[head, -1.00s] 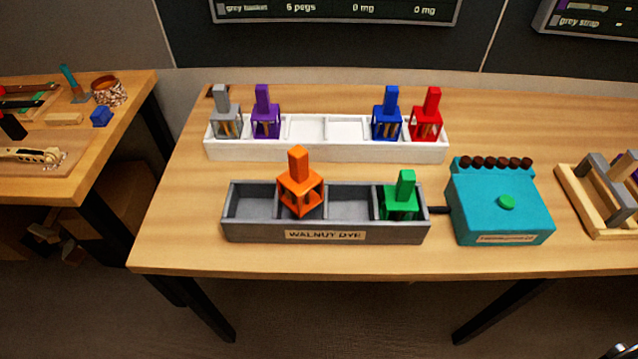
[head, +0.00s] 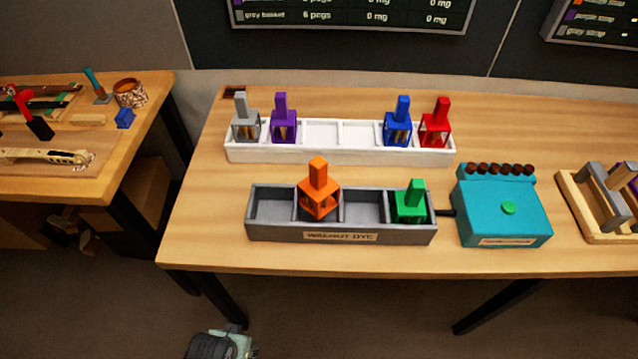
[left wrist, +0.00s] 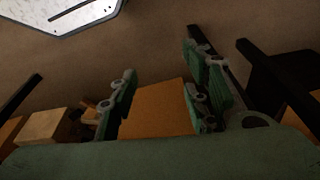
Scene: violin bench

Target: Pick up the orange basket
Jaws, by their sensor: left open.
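The orange basket (head: 319,192), with a block-shaped handle on top, stands in the second compartment from the left of the grey tray (head: 340,237) labelled WALNUT DYE. It is turned with a corner toward the front. My left gripper shows in the left wrist view (left wrist: 162,95), its two green fingers apart with nothing between them. In the head view, a part of my left arm (head: 218,344) shows at the bottom edge, below and in front of the table, well away from the basket. My right gripper is not in view.
A green basket (head: 411,203) stands in the grey tray's right compartment. Behind is a white tray (head: 340,155) with grey, purple, blue and red baskets. A teal box (head: 502,213) is to the right, then a wooden rack (head: 597,205). The table's front strip is clear.

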